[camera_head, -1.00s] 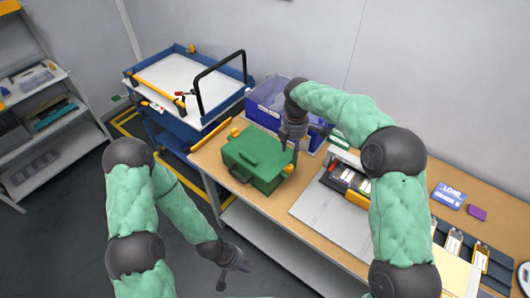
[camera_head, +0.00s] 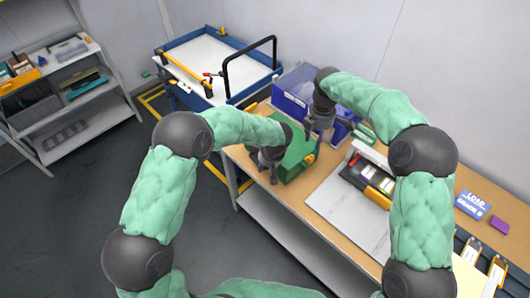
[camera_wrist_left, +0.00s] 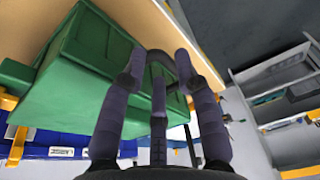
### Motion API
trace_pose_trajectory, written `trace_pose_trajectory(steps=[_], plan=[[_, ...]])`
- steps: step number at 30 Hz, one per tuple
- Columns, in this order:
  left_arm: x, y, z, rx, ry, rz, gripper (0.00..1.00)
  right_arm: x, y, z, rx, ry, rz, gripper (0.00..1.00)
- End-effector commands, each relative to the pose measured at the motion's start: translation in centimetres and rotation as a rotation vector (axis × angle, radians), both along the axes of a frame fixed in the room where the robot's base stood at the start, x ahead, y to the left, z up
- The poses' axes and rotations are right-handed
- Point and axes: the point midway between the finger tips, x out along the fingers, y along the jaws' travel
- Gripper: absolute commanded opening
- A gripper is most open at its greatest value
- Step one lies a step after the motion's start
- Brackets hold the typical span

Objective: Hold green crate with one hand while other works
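The green crate (camera_head: 297,150) stands closed on the wooden table near its left end. In the left wrist view the crate's green side (camera_wrist_left: 85,70) fills the upper left. My left gripper (camera_head: 268,178) is at the crate's near left side and hides part of it. In the left wrist view its fingers (camera_wrist_left: 165,65) are spread apart, with one in front of the crate; whether it touches is unclear. My right gripper (camera_head: 315,138) points down by the crate's back right side. Its fingertips are too small to judge open or shut.
A blue bin (camera_head: 292,92) stands behind the crate. A grey mat (camera_head: 345,210) and a black-and-orange tray of cells (camera_head: 368,178) lie to the right. A blue cart (camera_head: 212,55) with a black handle stands at the back left. Shelves (camera_head: 60,90) stand far left.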

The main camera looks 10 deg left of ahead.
Motion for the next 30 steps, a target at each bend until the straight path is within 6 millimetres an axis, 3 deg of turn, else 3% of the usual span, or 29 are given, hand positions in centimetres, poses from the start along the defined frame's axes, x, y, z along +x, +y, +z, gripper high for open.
trace_pose_trajectory(steps=[5,10,30], plan=[[2.2,0.6,3.2,0.067,-0.087,0.102,0.31,0.0,0.0,0.0,0.000,0.000,0.000,0.39],[2.8,1.1,3.6,0.086,-0.112,0.135,0.31,0.0,0.0,0.0,0.000,0.000,0.000,0.39],[5.0,3.8,-5.1,0.083,-0.110,0.134,0.31,0.0,0.0,0.0,0.000,0.000,0.000,0.39]])
